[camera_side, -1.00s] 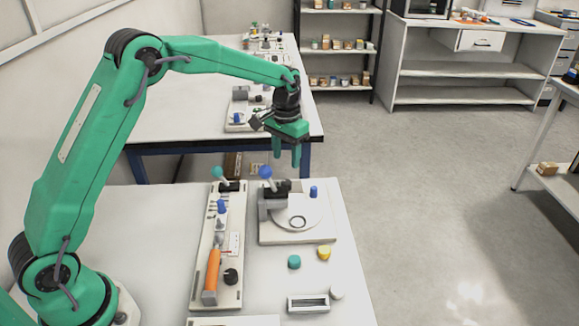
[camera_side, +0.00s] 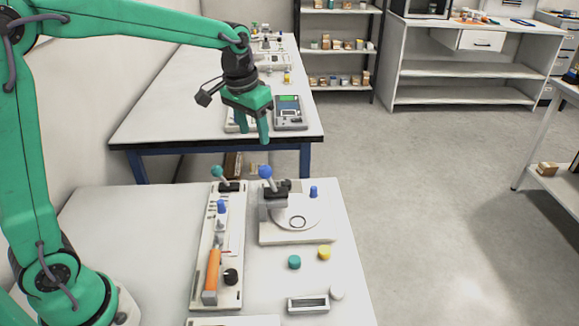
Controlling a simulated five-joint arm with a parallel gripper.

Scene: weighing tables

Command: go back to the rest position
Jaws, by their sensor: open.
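My gripper (camera_side: 253,136) is open and empty, its two green fingers pointing down. It hangs in the air well above the near white table (camera_side: 130,225), and in the picture it overlaps the far table's front edge. Below it stands the white weighing device (camera_side: 270,238) with a round plate, a ring on the plate, a blue-knobbed lever (camera_side: 265,172) and a small blue knob (camera_side: 313,191). To its left lies a long panel (camera_side: 230,290) with a teal-knobbed lever, a blue knob and an orange handle (camera_side: 212,270). My gripper touches none of these.
A teal disc (camera_side: 294,262), a yellow disc (camera_side: 324,252), a white disc (camera_side: 337,292) and a slotted block (camera_side: 308,303) lie on the near table. The far table (camera_side: 170,115) holds a grey device with a green screen (camera_side: 289,110). Shelves stand behind; the floor at right is clear.

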